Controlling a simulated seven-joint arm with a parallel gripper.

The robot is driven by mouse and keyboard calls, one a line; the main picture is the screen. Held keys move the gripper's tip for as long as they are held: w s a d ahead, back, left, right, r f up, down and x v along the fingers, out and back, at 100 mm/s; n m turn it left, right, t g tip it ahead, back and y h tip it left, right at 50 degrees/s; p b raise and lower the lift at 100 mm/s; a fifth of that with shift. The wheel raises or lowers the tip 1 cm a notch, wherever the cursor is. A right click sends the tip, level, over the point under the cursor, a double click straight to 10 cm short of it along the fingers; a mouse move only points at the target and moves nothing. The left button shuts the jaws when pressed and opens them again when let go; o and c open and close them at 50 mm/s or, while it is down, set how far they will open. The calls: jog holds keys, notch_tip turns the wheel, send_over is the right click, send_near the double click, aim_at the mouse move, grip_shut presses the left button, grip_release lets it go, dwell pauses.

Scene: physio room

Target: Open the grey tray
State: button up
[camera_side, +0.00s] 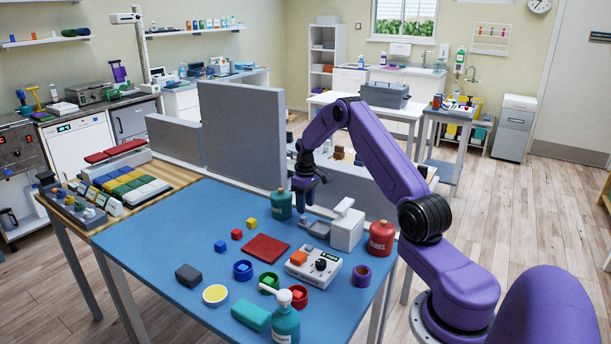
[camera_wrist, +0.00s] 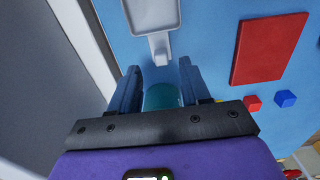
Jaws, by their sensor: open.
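A small grey tray (camera_side: 314,228) lies on the blue table, beside a white box (camera_side: 347,231) with a sloping pale top piece. In the wrist view a grey tray (camera_wrist: 150,14) with a pale rim is cut off by the top edge. A pale handle (camera_wrist: 160,49) runs from it towards my fingers. My gripper (camera_side: 303,206) points down above the back of the table, near the tray. In the wrist view my gripper (camera_wrist: 157,72) is open, with the handle's end just ahead of the fingertips. A teal canister (camera_wrist: 162,97) shows between the fingers, apparently below them.
Tall grey panels (camera_side: 243,138) stand behind the table. The teal canister (camera_side: 278,206) and a red canister (camera_side: 381,239) stand near the tray. A red mat (camera_side: 265,248), small cubes and a control box (camera_side: 313,265) lie in front.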

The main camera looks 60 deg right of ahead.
notch_tip(320, 180, up, 12)
dwell(0.4)
jog(key=a+r+n, duration=0.1)
jog(key=a+r, duration=0.1)
jog(key=a, duration=0.6)
jog(key=a+r+n, duration=0.2)
jog(key=a, duration=0.7)
jog(key=s+a+r+n, duration=0.1)
jog(key=s+a, duration=0.3)
jog(key=a, duration=0.3)
jog(key=s+a+r+n, duration=0.1)
jog(key=s+a+n, duration=0.1)
jog(key=s+a, duration=0.3)
jog(key=s+a+r+n, duration=0.1)
jog(key=s+a+n, duration=0.2)
jog(key=s+a, duration=0.85)
jog(key=s+d+f+n, duration=0.1)
jog(key=s, duration=0.6)
jog(key=s+d+f+n, duration=0.1)
jog(key=s+d+n, duration=0.1)
jog(key=s, duration=0.6)
jog(key=shift+n, duration=0.3)
